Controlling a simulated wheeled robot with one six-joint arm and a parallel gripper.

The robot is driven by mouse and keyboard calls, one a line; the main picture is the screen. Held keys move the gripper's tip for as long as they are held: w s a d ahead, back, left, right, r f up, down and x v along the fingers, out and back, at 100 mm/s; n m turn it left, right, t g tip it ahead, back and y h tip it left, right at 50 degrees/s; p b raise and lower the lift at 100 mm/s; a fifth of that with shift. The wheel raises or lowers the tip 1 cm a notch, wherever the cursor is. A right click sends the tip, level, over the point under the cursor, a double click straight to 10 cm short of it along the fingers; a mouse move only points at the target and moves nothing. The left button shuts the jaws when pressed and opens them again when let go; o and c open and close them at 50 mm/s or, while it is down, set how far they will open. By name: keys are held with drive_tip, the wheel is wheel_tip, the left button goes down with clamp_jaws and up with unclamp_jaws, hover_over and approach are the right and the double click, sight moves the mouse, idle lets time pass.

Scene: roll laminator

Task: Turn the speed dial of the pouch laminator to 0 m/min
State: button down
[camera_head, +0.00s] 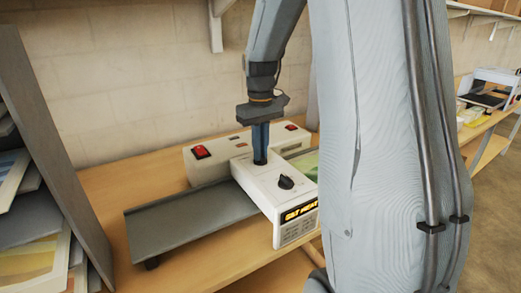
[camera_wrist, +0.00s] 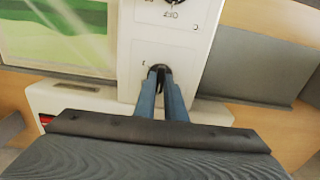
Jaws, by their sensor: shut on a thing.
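The white pouch laminator (camera_head: 262,198) stands on the wooden bench, its control box towards the front. My gripper (camera_head: 260,160) points straight down at the rear of the box's top. In the wrist view my gripper (camera_wrist: 161,74) is shut on a small black dial (camera_wrist: 158,67), which the fingers largely cover. Its pointer and scale cannot be read. A second black dial (camera_head: 286,182) sits uncovered nearer the front of the box; it also shows at the top edge of the wrist view, beside small upside-down print. I cannot read which dial is labelled speed.
A grey tray (camera_head: 180,222) extends left of the control box, and a green sheet (camera_wrist: 60,30) lies on its other side. Red switches (camera_head: 200,152) sit on the rear white housing. A shelf panel (camera_head: 55,150) stands at the left; a wall is behind.

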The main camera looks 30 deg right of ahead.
drive_tip(key=c, duration=1.8)
unclamp_jaws()
wheel_tip(320, 180, up, 8)
drive_tip(key=shift+f+b, duration=0.1)
drive_tip(key=shift+b, duration=0.95)
